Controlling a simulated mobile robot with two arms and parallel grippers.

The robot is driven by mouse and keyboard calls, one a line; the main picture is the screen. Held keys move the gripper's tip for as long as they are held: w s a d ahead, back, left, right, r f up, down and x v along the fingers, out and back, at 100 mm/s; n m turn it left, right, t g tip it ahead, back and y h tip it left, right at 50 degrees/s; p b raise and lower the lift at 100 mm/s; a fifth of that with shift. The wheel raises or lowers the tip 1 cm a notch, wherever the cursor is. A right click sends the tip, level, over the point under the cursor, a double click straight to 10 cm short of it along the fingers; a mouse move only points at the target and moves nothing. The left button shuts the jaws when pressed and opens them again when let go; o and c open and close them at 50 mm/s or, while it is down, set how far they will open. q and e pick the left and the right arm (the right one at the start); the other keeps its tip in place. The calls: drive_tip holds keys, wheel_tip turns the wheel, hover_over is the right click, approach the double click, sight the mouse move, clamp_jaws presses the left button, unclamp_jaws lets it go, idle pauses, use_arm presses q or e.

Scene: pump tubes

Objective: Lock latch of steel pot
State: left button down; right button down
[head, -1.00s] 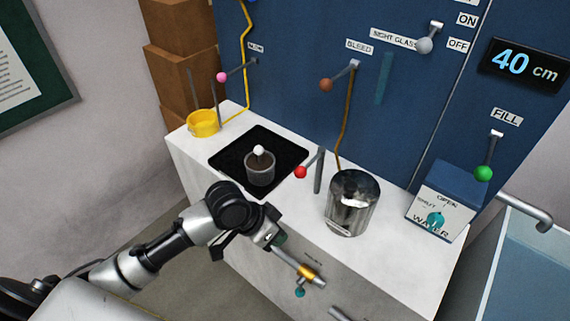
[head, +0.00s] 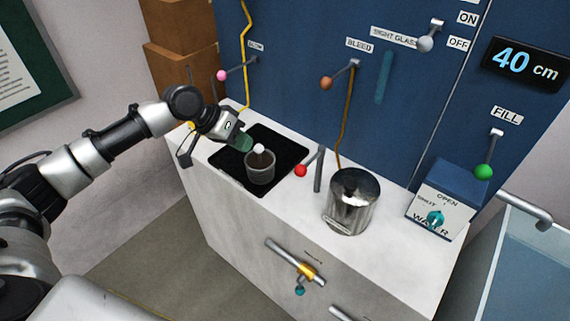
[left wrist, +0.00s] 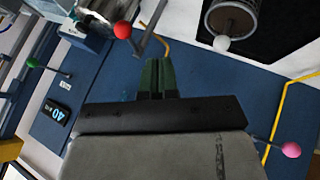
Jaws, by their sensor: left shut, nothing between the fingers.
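A shiny steel pot (head: 352,205) stands upright on the white counter, right of the middle in the head view. A small plate sits low on its front; its latch cannot be made out clearly. A smaller metal cup (head: 261,174) with brown contents and a white ball knob (head: 258,148) stands in the black tray; it also shows at the top of the left wrist view (left wrist: 231,20). My left gripper (head: 245,143) is shut and empty, with green fingers, over the tray just left of the cup. Its fingers also show in the left wrist view (left wrist: 157,75). My right gripper is out of view.
A red-knobbed lever (head: 301,170) on a post stands between the black tray (head: 227,160) and the pot. A blue-topped valve box (head: 447,205) is right of the pot. Pink (head: 222,75) and brown (head: 326,83) knobbed levers jut from the blue wall panel (head: 300,30).

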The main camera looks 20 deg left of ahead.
sight(310, 161)
use_arm(q)
drive_tip(key=w+d+f+p, duration=0.2)
drive_tip(key=d+f+p, duration=0.3)
drive_tip(key=d+f, duration=0.2)
drive_tip(key=shift+w+d, duration=0.3)
drive_tip(key=shift+d, duration=0.95)
drive_tip(key=shift+w, duration=0.1)
